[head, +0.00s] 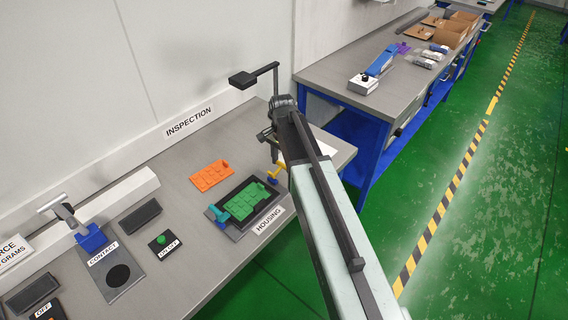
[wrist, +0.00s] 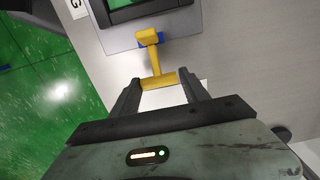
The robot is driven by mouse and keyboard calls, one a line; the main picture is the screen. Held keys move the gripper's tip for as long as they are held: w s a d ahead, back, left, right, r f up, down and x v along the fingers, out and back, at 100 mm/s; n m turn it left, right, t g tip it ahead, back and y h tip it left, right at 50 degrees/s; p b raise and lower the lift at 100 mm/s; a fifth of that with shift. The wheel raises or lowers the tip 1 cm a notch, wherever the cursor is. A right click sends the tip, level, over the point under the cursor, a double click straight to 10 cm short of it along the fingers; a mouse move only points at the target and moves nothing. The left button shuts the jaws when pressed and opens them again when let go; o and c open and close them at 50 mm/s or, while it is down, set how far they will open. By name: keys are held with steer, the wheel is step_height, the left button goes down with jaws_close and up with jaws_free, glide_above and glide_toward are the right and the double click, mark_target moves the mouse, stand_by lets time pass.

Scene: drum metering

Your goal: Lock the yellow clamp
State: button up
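The yellow clamp (head: 278,171) stands at the right end of the housing fixture (head: 236,231), on a small blue base (head: 272,181). In the wrist view the yellow clamp (wrist: 149,38) shows a T-shaped handle whose crossbar lies between my two fingers. My gripper (wrist: 160,82) is open, with a finger on each side of the crossbar; a small gap shows at the right finger, and contact at the left one is unclear. In the head view my gripper (head: 270,142) is above and beside the clamp, partly hidden by my arm. A green part (head: 238,202) lies in the fixture.
A teal clamp (head: 218,213) sits at the fixture's left end. An orange part (head: 211,175) lies behind it. A black camera-like head on a stand (head: 243,79) rises near the wall. A green button box (head: 162,242) is at the left. The bench front edge is close.

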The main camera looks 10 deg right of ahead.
steer(key=c, duration=0.8)
steer(key=shift+d, duration=0.1)
